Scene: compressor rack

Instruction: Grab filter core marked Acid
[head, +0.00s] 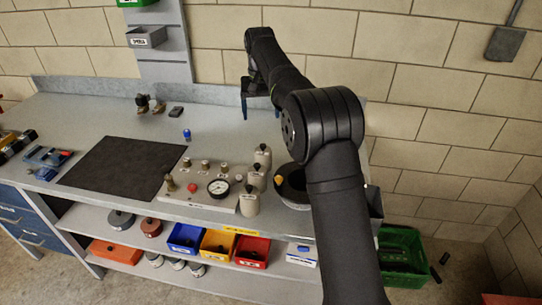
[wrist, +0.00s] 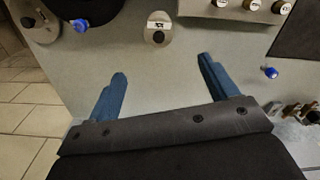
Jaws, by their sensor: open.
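Several pale beige canisters stand in a row on the bench in the head view: a back one (head: 262,155), a middle one (head: 257,177) and a front one (head: 249,200). I cannot read an Acid marking on any of them. In the wrist view a round beige top with a small white label (wrist: 158,28) lies beyond the fingertips; its lettering is too small to read. My gripper (head: 259,110) is over the back of the bench, behind the canisters. In the wrist view its blue fingers (wrist: 162,72) are wide apart with only bare bench between them.
A fittings panel with a gauge (head: 219,187) stands left of the canisters. A black round housing (head: 292,186) is to their right, partly hidden by my arm. A dark mat (head: 122,166) lies left. A small blue-topped part (head: 187,134) stands behind the panel. Bins (head: 218,243) sit on the lower shelf.

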